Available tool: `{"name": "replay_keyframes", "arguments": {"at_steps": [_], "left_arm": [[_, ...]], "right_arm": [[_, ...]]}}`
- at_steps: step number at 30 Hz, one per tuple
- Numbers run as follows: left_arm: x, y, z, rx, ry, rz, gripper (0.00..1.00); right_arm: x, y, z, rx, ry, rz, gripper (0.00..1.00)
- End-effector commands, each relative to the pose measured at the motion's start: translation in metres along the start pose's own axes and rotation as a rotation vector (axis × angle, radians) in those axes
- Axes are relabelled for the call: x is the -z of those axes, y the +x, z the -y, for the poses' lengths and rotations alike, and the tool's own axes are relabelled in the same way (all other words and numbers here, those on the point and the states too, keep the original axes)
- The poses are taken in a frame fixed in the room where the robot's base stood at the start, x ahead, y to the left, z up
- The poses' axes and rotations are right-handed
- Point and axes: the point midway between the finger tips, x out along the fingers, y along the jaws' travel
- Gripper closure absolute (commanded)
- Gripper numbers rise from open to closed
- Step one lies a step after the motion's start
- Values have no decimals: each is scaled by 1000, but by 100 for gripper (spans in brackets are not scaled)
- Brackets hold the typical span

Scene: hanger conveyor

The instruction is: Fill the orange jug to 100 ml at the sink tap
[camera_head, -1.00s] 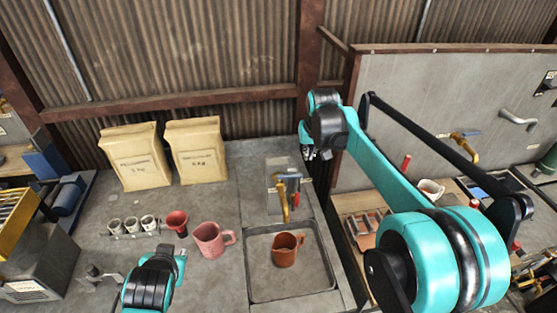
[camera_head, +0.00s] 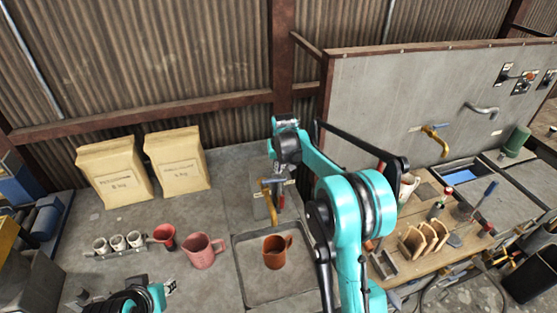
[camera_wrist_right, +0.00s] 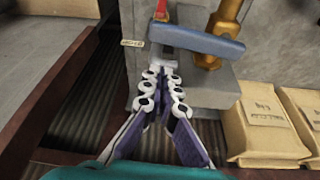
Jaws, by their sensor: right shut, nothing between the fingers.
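The orange jug (camera_head: 274,254) stands upright in the sink (camera_head: 250,292) under the tap. Its inside is too small to read, and I see no water stream. The brass tap spout (camera_head: 271,214) comes from a grey block behind the sink and also shows in the right wrist view (camera_wrist_right: 228,20). There, my right gripper (camera_wrist_right: 163,62) is shut and empty, its tips close to a blue-grey bar (camera_wrist_right: 196,38) on the block; I cannot tell whether they touch. In the head view its fingers are mostly hidden by the wrist. My left gripper (camera_head: 169,288) is low at the left, its jaws unclear.
A pink mug (camera_head: 203,252), a red cup (camera_head: 164,236) and several small white cups (camera_head: 118,243) stand left of the sink. Two paper bags (camera_head: 180,162) stand at the back. A wooden workbench (camera_head: 432,257) with tools is at the right.

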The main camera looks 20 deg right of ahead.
Motion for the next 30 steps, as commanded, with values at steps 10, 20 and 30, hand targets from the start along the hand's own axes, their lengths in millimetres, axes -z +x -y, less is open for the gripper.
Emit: {"name": "replay_keyframes", "arguments": {"at_steps": [10,20,30], "left_arm": [[1,-1,0,0,0,0,69],[0,0,0,0,0,0,69],[-4,6,0,0,0,0,69]], "right_arm": [[-24,-9,0,0,0,0,100],[-26,-10,0,-6,17,0,100],[-38,-14,-2,-39,110,0,100]]}}
